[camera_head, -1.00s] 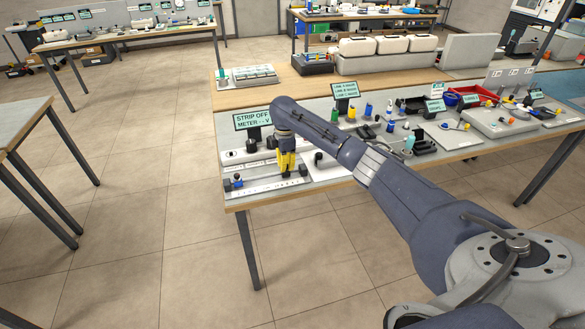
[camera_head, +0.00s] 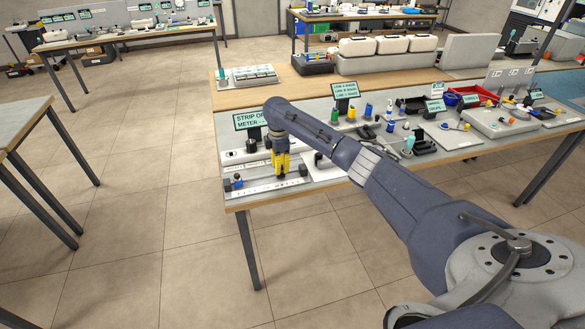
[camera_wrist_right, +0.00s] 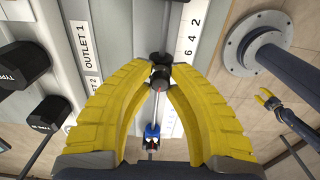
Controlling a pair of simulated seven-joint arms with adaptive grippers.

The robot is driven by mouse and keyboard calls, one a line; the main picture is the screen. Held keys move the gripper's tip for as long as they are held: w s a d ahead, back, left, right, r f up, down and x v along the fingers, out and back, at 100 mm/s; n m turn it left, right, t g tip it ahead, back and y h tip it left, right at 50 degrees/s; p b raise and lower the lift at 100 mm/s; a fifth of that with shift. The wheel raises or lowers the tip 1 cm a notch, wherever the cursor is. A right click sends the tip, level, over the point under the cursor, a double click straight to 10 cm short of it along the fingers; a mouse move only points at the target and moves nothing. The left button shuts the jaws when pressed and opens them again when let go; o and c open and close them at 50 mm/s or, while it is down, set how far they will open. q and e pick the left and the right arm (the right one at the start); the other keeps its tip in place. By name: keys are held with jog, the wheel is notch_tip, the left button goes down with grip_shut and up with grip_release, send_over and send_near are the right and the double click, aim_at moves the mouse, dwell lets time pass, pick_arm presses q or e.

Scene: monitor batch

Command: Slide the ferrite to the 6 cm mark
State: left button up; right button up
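The strip fixture, with a cord stretched above its pale scale (camera_head: 270,187), lies at the table's front left corner. In the wrist view, the figures 6, 4 and 2 (camera_wrist_right: 188,38) show on the scale. My right gripper (camera_head: 281,176) is over the fixture, its yellow fingers pointing down. In the wrist view, its fingertips (camera_wrist_right: 160,74) close around a small black ferrite (camera_wrist_right: 158,64) on the cord; the fingers partly hide it. Its exact mark is unclear. A blue end piece (camera_wrist_right: 152,130) also shows there. My left gripper (camera_wrist_right: 265,98) appears small at the wrist view's right.
A meter sign (camera_head: 250,120) stands behind the fixture, partly covered by my right arm. A dark end block (camera_head: 303,171) sits right of the fingers. Bottles and small parts crowd the table to the right.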

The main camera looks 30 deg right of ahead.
jog(key=o, duration=0.3)
jog(key=shift+r, duration=0.1)
jog(key=shift+r, duration=2.25)
jog(key=shift+r, duration=0.1)
